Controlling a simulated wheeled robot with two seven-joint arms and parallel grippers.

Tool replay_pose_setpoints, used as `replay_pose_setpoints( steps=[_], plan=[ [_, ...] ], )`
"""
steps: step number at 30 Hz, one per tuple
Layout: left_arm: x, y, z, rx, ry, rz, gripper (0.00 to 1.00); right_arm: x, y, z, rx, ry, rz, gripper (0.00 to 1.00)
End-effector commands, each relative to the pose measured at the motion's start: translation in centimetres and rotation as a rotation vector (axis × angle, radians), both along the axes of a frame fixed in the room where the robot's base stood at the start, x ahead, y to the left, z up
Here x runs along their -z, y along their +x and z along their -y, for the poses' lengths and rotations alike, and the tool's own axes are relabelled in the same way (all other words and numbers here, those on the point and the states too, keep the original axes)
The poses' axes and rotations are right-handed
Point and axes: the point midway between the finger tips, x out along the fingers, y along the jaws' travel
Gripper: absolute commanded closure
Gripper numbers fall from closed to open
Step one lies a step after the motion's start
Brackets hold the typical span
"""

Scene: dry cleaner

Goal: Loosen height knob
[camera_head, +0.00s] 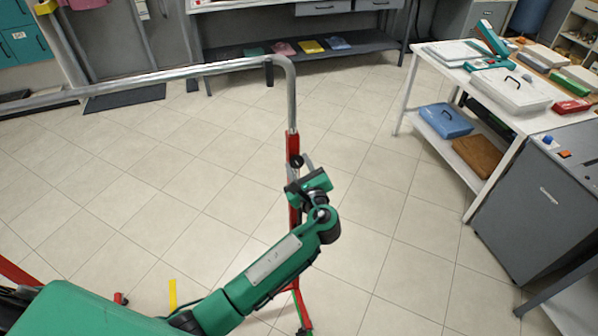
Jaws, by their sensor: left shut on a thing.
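The garment rack has a bent steel tube (291,95) that runs down into a red upright post (293,150). The small black height knob (297,161) sits on the upper part of this red post. My left gripper (302,164), green and grey, reaches up from below and is shut on the knob, its fingers partly hiding it. My green left arm covers part of the lower post. My right gripper is not in view.
The rack's steel top bar (170,74) stretches left across the view. A white table (412,75) with boxes stands at right, beside a grey cabinet (545,205). A dark low shelf (222,52) with folded cloths is at the back. Tiled floor between is clear.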

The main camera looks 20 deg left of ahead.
Motion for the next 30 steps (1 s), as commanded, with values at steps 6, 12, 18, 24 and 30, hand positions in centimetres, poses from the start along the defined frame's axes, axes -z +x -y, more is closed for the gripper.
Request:
replay_pose_setpoints(
  steps=[6,12,18,24,30],
  plan=[
    [0.5,0.0,0.0,-0.001,-0.173,0.117,0.85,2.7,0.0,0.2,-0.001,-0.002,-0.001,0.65],
    [0.5,0.0,0.0,-0.002,-0.33,0.224,0.85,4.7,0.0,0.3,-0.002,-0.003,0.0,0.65],
    [0.5,0.0,0.0,-0.002,-0.488,0.33,0.85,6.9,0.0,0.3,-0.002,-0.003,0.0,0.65],
    [0.5,0.0,0.0,-0.002,-0.642,0.434,0.85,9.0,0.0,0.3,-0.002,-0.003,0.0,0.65],
    [0.5,0.0,0.0,-0.002,-0.776,0.524,0.85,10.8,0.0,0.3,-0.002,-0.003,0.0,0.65]
  ],
)
